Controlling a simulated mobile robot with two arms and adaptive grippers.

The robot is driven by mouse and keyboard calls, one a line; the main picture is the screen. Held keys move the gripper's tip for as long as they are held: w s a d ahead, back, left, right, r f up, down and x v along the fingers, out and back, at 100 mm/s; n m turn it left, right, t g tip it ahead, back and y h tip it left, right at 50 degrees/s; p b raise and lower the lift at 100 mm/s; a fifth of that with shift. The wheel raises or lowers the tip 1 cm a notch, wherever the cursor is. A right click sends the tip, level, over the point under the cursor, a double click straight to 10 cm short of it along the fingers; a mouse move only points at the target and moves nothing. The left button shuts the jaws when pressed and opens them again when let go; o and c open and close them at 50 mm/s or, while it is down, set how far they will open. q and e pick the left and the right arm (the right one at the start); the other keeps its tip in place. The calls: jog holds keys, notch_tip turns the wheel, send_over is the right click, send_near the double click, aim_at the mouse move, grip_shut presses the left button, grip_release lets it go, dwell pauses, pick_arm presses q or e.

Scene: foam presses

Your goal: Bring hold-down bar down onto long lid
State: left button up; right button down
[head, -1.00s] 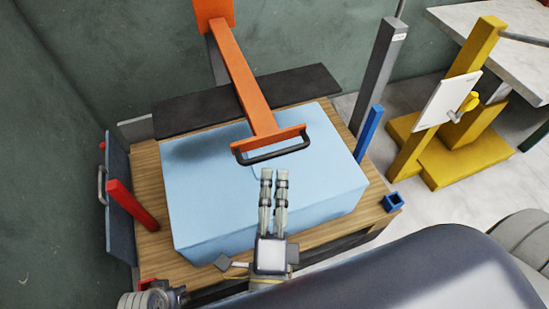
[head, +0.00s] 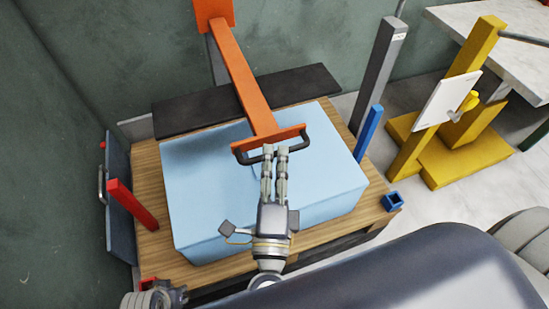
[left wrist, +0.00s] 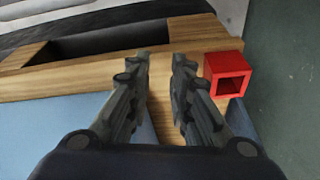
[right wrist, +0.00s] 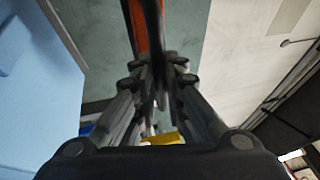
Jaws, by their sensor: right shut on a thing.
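The orange hold-down bar (head: 246,80) slopes from the back toward me over the light-blue foam block (head: 190,215). Its near end has an orange crosspiece and a black handle (head: 299,147). My right gripper (head: 275,150) is shut on this handle, which runs between the fingers in the right wrist view (right wrist: 155,50). A long dark panel (head: 190,110) lies behind the foam, under the bar; I cannot tell whether it is the long lid. My left gripper (left wrist: 158,65) is open and empty above the wooden table edge in the left wrist view.
A red post (head: 132,205) and a dark-blue panel with a handle (head: 117,190) stand left. A blue post (head: 368,133) and grey column (head: 380,70) stand right. A red square socket (left wrist: 228,75) is beside my left gripper. A yellow stand (head: 450,110) is farther right.

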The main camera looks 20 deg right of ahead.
pick_arm(q)
jog(key=shift+f, duration=0.1)
pick_arm(e)
jog(key=shift+f, duration=0.1)
